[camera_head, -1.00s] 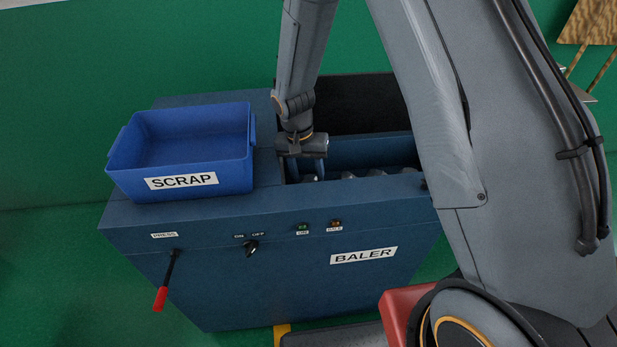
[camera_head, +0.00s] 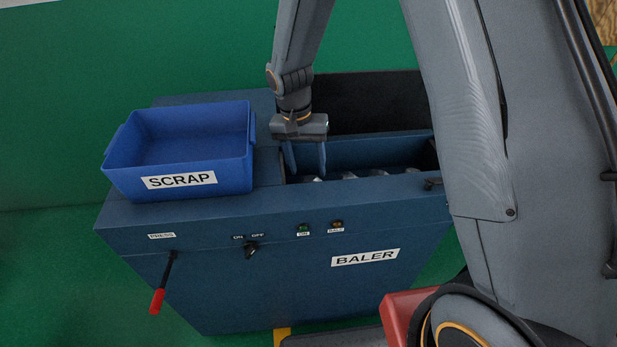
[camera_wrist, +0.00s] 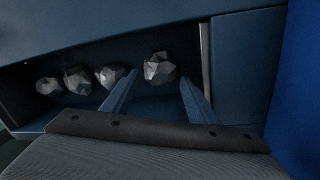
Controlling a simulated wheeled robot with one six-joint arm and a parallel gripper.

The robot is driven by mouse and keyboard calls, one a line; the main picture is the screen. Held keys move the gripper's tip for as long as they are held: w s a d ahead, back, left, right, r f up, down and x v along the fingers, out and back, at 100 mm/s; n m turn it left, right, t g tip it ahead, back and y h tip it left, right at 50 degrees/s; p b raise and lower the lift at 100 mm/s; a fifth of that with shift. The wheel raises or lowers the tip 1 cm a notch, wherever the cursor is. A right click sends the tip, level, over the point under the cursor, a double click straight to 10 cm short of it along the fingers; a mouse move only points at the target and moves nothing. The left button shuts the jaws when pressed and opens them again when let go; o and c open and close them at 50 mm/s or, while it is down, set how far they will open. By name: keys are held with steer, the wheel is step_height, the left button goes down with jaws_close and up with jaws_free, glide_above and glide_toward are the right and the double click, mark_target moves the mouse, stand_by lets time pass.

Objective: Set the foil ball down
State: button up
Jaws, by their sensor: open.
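My gripper (camera_head: 306,172) is open and empty, pointing down over the left end of the open chamber in the blue baler (camera_head: 300,270). In the wrist view its two blue fingers (camera_wrist: 158,84) are spread apart. A crumpled grey foil ball (camera_wrist: 160,68) lies in the chamber just beyond and between the fingertips, apart from the other balls. Several more foil balls (camera_wrist: 78,79) sit in a row beside it. In the head view the balls (camera_head: 378,172) show only as tops above the chamber's front edge; their lower parts are hidden.
A blue bin labelled SCRAP (camera_head: 180,181) stands on the baler's top, left of the chamber. The baler's front has a red-handled press lever (camera_head: 158,300), a black switch (camera_head: 251,250) and two small lamps. The raised black lid (camera_head: 365,100) stands behind the chamber.

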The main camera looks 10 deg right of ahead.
step_height(320, 180, up, 6)
steer(key=b, duration=0.2)
steer(key=s+d+r+n, duration=0.1)
steer(key=s+d, duration=0.3)
steer(key=s, duration=0.1)
steer(key=s+d+r+n+t+y, duration=0.1)
steer(key=s+d, duration=0.3)
steer(key=s, duration=0.1)
steer(key=s+d+r+n, duration=0.1)
steer(key=s+d, duration=0.3)
steer(key=s, duration=0.1)
steer(key=shift+d+n+t+y, duration=0.2)
steer(key=shift+n+t+y, duration=0.1)
steer(key=shift+n+t, duration=0.1)
steer(key=shift+r, duration=0.1)
